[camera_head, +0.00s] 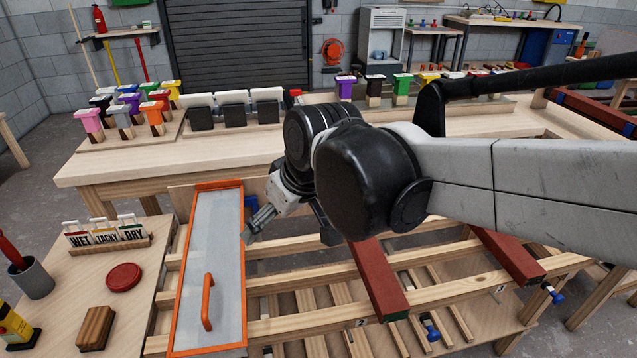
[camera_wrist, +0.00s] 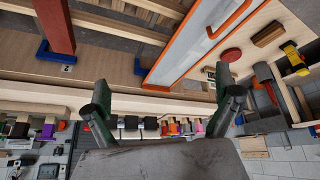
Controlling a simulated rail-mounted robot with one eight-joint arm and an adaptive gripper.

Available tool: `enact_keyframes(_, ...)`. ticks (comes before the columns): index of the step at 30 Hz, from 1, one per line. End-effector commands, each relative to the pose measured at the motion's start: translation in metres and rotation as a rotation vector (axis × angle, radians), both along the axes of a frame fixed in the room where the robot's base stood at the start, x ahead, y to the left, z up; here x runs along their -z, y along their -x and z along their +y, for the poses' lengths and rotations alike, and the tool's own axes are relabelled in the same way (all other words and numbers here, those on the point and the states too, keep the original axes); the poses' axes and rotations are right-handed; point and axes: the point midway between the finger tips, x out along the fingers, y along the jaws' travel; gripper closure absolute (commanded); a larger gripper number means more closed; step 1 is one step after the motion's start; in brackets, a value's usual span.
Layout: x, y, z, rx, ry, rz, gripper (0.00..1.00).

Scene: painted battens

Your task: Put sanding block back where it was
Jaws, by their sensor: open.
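A brown block (camera_head: 96,328), which looks like the sanding block, lies on the small wooden side table (camera_head: 128,310) at the front left. It also shows in the upper right of the wrist view (camera_wrist: 269,34). My gripper (camera_head: 252,232) is open over the rack, beside the right edge of the orange-framed panel and well apart from the block. In the wrist view my gripper (camera_wrist: 166,92) shows its two fingers spread wide with nothing between them.
The orange-framed panel (camera_head: 212,250) with its handle lies between my gripper and the side table. A red disc (camera_head: 124,277), a card holder (camera_head: 108,242) and a grey cup (camera_head: 32,279) stand near the block. Red battens (camera_head: 378,282) lie on the rack.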

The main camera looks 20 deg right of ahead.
Motion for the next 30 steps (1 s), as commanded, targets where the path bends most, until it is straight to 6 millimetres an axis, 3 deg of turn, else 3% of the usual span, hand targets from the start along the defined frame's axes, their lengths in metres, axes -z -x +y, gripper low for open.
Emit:
enact_keyframes(1, 0.0, 0.011, -0.018, 0.051, -0.005, -0.009, 0.03)
enact_keyframes(6, 0.003, 0.045, -0.068, 0.214, -0.025, -0.037, 0.03)
enact_keyframes(13, 0.016, 0.087, -0.117, 0.403, -0.051, -0.076, 0.03)
enact_keyframes(19, 0.023, 0.104, -0.134, 0.48, -0.062, -0.096, 0.03)
enact_keyframes(30, 0.023, 0.105, -0.136, 0.491, -0.065, -0.098, 0.03)
